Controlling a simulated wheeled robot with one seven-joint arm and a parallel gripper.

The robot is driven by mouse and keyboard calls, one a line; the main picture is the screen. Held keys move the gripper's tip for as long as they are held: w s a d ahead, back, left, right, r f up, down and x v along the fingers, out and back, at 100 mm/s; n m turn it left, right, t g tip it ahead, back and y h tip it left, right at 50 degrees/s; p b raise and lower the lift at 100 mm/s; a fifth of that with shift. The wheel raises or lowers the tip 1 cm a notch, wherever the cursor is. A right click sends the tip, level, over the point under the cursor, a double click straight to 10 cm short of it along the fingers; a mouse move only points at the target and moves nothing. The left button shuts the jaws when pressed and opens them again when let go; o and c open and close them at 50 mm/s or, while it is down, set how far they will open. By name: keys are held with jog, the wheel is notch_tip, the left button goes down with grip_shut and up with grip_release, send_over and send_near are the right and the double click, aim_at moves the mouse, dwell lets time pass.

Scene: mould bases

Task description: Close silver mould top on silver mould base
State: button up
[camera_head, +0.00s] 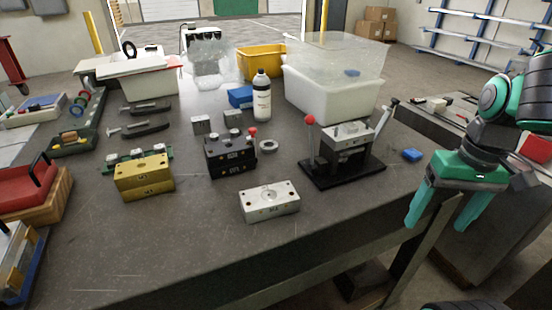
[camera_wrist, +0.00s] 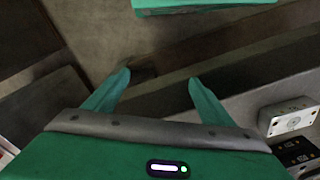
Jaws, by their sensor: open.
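A silver mould block (camera_head: 269,201) with a central hole and corner holes lies near the table's front edge; it also shows at the right of the wrist view (camera_wrist: 288,117). Another silver block (camera_head: 347,137) sits in a black-based press with a red-knobbed lever. I cannot tell for certain which silver piece is the mould top and which is the base. My gripper (camera_head: 434,226) is open and empty, pointing down beyond the table's front right edge, apart from both silver pieces. In the wrist view its fingers (camera_wrist: 160,78) are spread with nothing between them.
A black mould (camera_head: 230,157) and a gold mould (camera_head: 144,178) stand left of the silver block. A bottle (camera_head: 262,97), a white bin (camera_head: 325,97) and a yellow bin (camera_head: 261,64) stand behind. The table's (camera_head: 190,245) front strip is clear.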

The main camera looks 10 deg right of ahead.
jog(key=w+a+r+n+y, duration=0.1)
jog(key=w+a+r+n, duration=0.1)
jog(key=w+a+n, duration=0.6)
jog(key=n+g+y, duration=0.1)
jog(key=n+y, duration=0.2)
jog(key=n, duration=1.1)
send_near(258, 197)
jog(key=shift+w+d+r, duration=0.1)
jog(key=shift+d, duration=0.45)
jog(key=shift+a+n, duration=0.4)
jog(key=shift+n, duration=0.1)
jog(key=shift+a+f, duration=0.2)
jog(key=shift+f, duration=0.1)
jog(key=x, duration=1)
jog(key=shift+s+d, duration=0.1)
jog(key=shift+s, duration=0.1)
jog(key=c, duration=1.9)
jog(key=shift+r, duration=0.1)
